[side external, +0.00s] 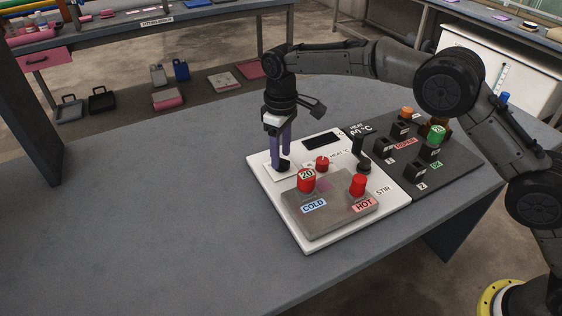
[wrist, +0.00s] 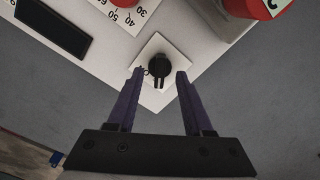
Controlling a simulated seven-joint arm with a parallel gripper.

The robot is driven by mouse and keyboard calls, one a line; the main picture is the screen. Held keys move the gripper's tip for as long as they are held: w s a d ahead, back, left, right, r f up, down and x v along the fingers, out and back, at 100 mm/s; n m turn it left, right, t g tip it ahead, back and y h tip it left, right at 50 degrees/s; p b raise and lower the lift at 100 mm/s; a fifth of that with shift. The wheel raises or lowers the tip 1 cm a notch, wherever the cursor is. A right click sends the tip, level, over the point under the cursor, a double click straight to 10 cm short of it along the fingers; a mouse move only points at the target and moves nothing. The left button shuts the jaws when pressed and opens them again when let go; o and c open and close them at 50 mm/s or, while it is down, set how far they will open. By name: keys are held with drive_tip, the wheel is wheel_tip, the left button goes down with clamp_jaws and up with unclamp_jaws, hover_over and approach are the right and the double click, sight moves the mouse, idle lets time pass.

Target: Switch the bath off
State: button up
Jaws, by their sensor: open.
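A printed mark beside the knob is partly hidden by a finger. My gripper (wrist: 159,76) points down with its two purple fingers open, one on either side of the knob. I cannot tell whether they touch it. In the side view my gripper (side external: 281,163) is low over that plate. The panel also has a dark display (side external: 322,141) and a red heat dial (side external: 322,163).
A grey block (side external: 330,205) with red COLD (side external: 306,181) and HOT (side external: 358,185) knobs stands close by. A black lever (side external: 362,155) rises behind it. A dark panel (side external: 440,165) with switches and a green knob (side external: 436,136) lies right. The table's left is clear.

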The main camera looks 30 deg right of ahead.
sight(281, 159)
drive_tip(key=shift+r, duration=2.5)
wheel_tip(281, 159, up, 8)
drive_tip(key=shift+f, duration=0.25)
